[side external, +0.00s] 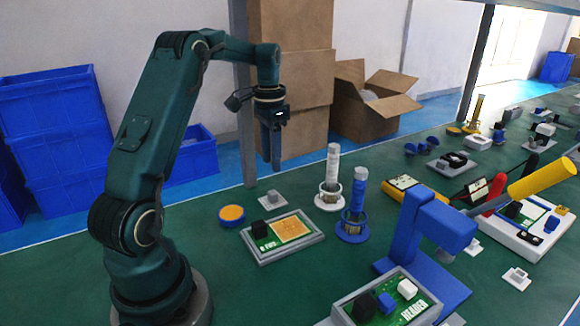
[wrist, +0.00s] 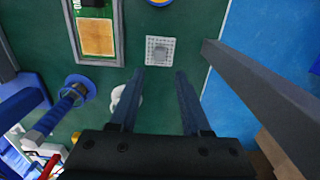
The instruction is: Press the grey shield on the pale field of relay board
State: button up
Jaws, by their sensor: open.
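The grey shield (side external: 272,196) is a small grey block on a light square pad, behind the board in the side view. In the wrist view the shield (wrist: 160,53) lies just beyond my fingertips, roughly centred between them. The relay board seems to be the green board in a grey tray (side external: 262,255), with a black block at its left. Its pale tan field (side external: 291,229) is bare; the field (wrist: 97,37) also shows at upper left in the wrist view. My gripper (side external: 272,168) points down, open and empty, above the shield. My gripper (wrist: 158,73) touches nothing.
A blue round dish with orange inside (side external: 232,214) is left of the shield. White (side external: 331,175) and blue (side external: 356,200) stands are to the right. A grey post (side external: 243,110) rises close behind my gripper. A READER board (side external: 412,313) and blue press (side external: 440,225) stand in front.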

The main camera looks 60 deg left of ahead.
aim_at(273, 192)
notch_tip(273, 192, down, 8)
jog(key=shift+f, duration=0.1)
dwell(0.4)
grip_shut()
jog(key=shift+r, duration=3.55)
